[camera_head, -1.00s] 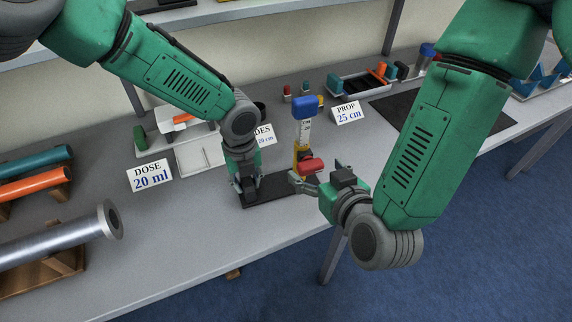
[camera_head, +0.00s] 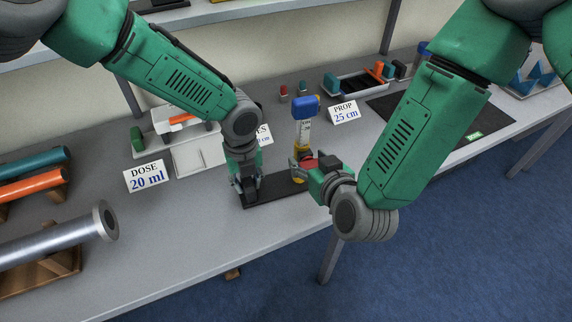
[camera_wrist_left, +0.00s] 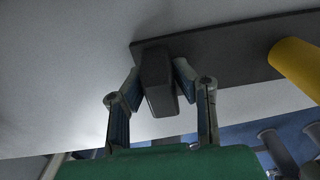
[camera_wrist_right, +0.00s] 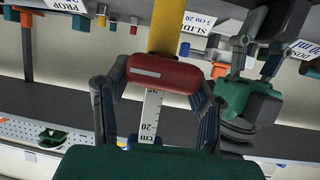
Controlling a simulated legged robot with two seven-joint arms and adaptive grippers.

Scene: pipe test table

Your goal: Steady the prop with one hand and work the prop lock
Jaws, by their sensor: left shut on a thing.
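The prop is a yellow post with a white scale strip (camera_head: 303,133) and a blue head (camera_head: 306,107). It stands upright on a dark base plate (camera_head: 268,191). Its red lock piece (camera_wrist_right: 160,74) lies across the post in the right wrist view. My right gripper (camera_wrist_right: 162,88) is open, with one finger on each side of the red piece. My left gripper (camera_wrist_left: 159,75) is shut on a dark block (camera_wrist_left: 158,90) at the plate's end. The yellow post (camera_wrist_left: 298,66) shows to the right of it. In the head view the red piece is partly hidden by my right gripper.
A card reading "PROP 25 cm" (camera_head: 344,111) stands behind the prop. A "DOSE 20 ml" card (camera_head: 147,177) and a white tray (camera_head: 192,157) are left. A dark mat (camera_head: 490,125) lies right. Pipes, including an orange one (camera_head: 35,186), are far left.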

